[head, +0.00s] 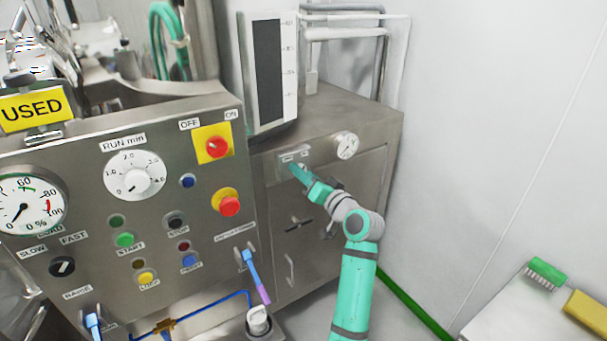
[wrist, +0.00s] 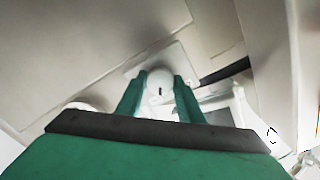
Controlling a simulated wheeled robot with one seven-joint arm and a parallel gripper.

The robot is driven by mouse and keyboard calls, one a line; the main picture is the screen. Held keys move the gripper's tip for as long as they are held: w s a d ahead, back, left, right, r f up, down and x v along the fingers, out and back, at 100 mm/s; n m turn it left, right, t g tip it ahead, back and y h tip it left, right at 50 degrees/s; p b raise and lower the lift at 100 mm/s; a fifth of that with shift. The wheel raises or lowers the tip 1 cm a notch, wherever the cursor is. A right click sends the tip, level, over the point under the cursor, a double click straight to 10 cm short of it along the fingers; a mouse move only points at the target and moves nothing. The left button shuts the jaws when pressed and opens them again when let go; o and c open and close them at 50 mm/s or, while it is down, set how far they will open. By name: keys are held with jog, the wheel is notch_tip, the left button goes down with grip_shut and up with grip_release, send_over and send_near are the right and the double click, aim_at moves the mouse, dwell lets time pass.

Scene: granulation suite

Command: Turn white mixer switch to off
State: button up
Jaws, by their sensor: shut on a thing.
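The white mixer switch is a round white knob (wrist: 159,79) with a short dark mark, on a pale plate (wrist: 188,62) in the wrist view. In the head view the plate (head: 293,155) is on the grey cabinet front, right of the main control panel; the knob is hidden there by my gripper. My green gripper (head: 292,167) reaches the plate from the lower right. In the wrist view my gripper (wrist: 159,78) has one finger on each side of the knob and is shut on it. The dark mark runs nearly along the fingers. The plate's lettering is too small to read.
A round gauge (head: 347,146) is close right of the plate. The control panel (head: 80,190) with dials and buttons stands at left, with blue-handled levers (head: 252,262) below. A display column (head: 268,75) stands above. A white table (head: 530,315) with brushes is at lower right.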

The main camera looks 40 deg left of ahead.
jog(key=shift+n, duration=0.3)
jog(key=n, duration=1.1)
dwell(0.6)
jog(key=o, duration=1.1)
jog(key=shift+c, duration=0.2)
jog(key=v, duration=1)
jog(key=shift+s+d, duration=0.2)
jog(key=shift+d, duration=0.1)
jog(key=shift+d, duration=0.1)
jog(key=shift+f, duration=0.1)
